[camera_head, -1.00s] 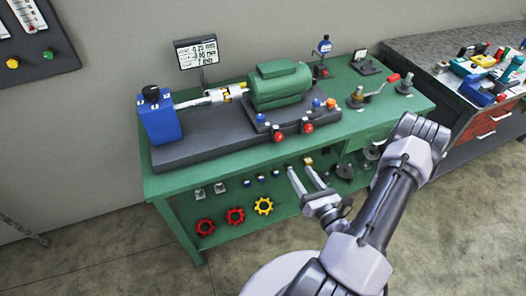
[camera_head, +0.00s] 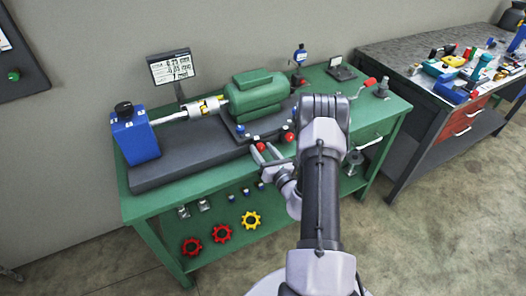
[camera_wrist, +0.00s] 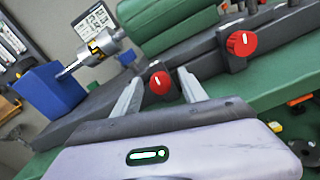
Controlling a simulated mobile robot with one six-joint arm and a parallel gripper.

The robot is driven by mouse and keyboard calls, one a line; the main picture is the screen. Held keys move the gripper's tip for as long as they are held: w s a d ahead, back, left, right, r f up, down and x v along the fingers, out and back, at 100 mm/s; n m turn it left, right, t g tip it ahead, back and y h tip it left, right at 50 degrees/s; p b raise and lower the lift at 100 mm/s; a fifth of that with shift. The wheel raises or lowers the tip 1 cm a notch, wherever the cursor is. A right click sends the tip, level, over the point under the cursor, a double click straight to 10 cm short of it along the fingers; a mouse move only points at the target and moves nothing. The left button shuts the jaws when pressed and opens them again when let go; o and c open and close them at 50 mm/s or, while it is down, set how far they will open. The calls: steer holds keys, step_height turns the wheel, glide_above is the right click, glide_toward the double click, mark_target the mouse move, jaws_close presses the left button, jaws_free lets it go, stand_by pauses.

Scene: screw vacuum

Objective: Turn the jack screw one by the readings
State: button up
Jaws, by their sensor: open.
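Two red knobs sit on the front of the dark base under the green motor (camera_head: 255,96): a left red knob (camera_head: 260,145) and a right red knob (camera_head: 289,138). No label shows which is screw one. My gripper (camera_head: 263,151) is open at the left knob. In the wrist view the left knob (camera_wrist: 160,84) shows between the spread fingers (camera_wrist: 157,78), with its white mark tilted slightly. The right knob (camera_wrist: 241,44) is clear of them. The readings display (camera_head: 172,67) stands behind the blue block; its digits are too small to read surely.
A blue block (camera_head: 135,137) and a shaft coupling (camera_head: 207,107) are left of the motor. A red-handled crank (camera_head: 368,84) is at the right of the green bench. Red and yellow handwheels (camera_head: 251,221) are on the lower shelf. A second bench (camera_head: 390,58) holds tools.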

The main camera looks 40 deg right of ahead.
jaws_close()
steer(key=shift+m, duration=0.3)
